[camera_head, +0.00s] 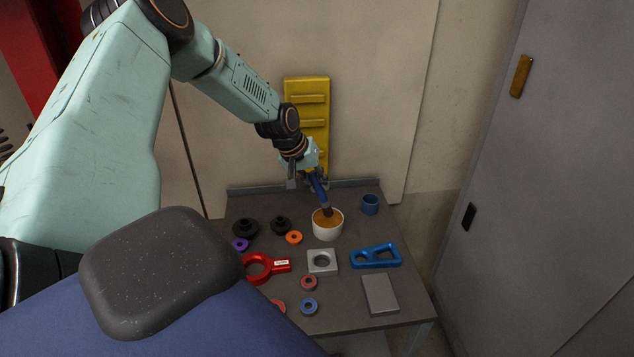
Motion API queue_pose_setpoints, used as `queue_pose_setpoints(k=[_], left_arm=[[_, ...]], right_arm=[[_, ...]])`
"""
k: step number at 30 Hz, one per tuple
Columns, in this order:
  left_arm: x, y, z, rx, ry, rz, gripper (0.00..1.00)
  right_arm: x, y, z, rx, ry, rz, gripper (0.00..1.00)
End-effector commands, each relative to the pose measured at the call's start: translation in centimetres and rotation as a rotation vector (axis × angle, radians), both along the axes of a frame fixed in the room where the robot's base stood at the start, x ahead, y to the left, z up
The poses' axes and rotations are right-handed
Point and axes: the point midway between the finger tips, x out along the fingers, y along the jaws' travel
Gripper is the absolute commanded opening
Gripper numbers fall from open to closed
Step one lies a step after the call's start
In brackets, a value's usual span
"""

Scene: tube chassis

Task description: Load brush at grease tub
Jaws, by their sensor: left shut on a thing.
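My left gripper (309,176) is shut on the blue handle of the brush (319,190) above the back of the grey table. The brush points downward and a little to the right. Its dark tip is at the orange-brown grease in the white tub (327,231), inside the rim; how deep it sits I cannot tell. The tub stands upright on the table. The gripper is above and behind the tub, apart from it. My right gripper is not in view.
On the grey table (346,314) lie a blue cup (370,205), black knobs (246,229), a red ring tool (257,268), a blue bracket (375,256), a grey holed block (322,262), a grey plate (380,294) and several coloured rings. A yellow rack (309,97) stands behind.

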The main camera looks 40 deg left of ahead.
Motion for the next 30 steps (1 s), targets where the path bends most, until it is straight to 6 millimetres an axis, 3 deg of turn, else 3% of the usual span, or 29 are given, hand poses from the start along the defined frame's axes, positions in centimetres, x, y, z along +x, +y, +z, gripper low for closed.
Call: queue_pose_setpoints(k=[30], left_arm=[[0.02,0.01,-0.64,0.0,-0.001,0.001,0.0]], right_arm=[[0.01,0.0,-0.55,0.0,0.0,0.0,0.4]])
